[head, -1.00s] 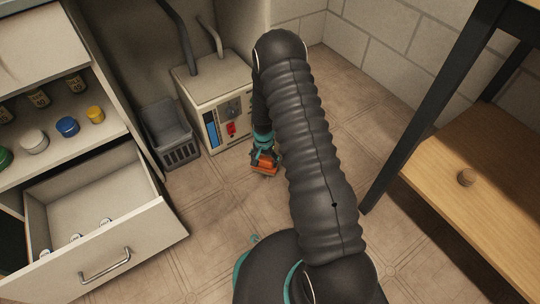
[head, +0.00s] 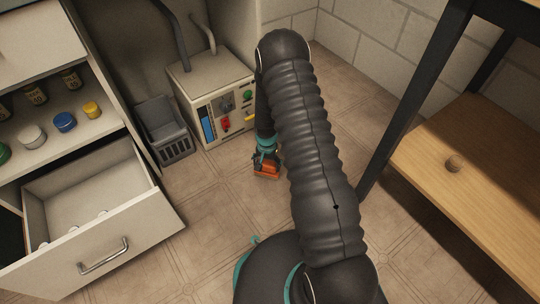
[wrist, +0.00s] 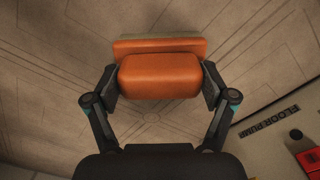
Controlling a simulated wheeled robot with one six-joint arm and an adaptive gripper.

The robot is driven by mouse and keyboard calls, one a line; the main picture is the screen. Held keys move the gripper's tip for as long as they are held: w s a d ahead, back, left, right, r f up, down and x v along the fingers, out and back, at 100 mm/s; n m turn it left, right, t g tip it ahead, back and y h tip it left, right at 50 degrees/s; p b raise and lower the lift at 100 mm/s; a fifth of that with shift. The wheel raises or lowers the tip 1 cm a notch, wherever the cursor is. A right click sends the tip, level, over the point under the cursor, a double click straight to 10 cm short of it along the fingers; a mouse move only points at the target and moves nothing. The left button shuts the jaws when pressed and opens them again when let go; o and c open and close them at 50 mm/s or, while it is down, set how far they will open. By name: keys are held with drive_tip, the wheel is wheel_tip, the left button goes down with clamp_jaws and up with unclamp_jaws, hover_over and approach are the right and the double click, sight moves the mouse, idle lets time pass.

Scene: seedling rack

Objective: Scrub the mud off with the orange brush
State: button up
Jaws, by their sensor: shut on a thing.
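The orange brush (head: 266,171) is in my gripper (head: 265,158), low over the tiled floor in front of the pump unit. In the wrist view the brush (wrist: 160,76) sits between both fingers of my gripper (wrist: 160,82), which are shut on its sides. Its orange handle block faces the camera, with a wider orange body and a pale edge beyond it. I cannot tell whether the brush touches the floor. I make out no clear mud patch in either view; my arm hides part of the floor.
The floor pump (head: 212,92) stands behind the brush, with a grey crate (head: 164,130) at its left. An open drawer (head: 100,245) juts out from the shelf unit at left. A wooden shelf (head: 480,165) with dark legs stands at right. Floor at the front left is clear.

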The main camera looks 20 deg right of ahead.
drive_tip(key=shift+w+a+r+p, duration=0.1)
drive_tip(key=shift+a+r+p, duration=0.05)
drive_tip(key=shift+r, duration=0.4)
drive_tip(key=shift+a+r+p, duration=0.1)
drive_tip(key=shift+r+p, duration=0.05)
drive_tip(key=shift+r, duration=0.35)
drive_tip(key=shift+d+r+p, duration=0.15)
drive_tip(key=shift+r+p, duration=0.15)
drive_tip(key=shift+r, duration=0.25)
drive_tip(key=shift+d+r+p, duration=0.15)
drive_tip(key=shift+r+p, duration=0.15)
drive_tip(key=shift+r, duration=0.25)
drive_tip(key=shift+r+p, duration=0.95)
drive_tip(key=shift+r, duration=0.95)
drive_tip(key=shift+a, duration=0.1)
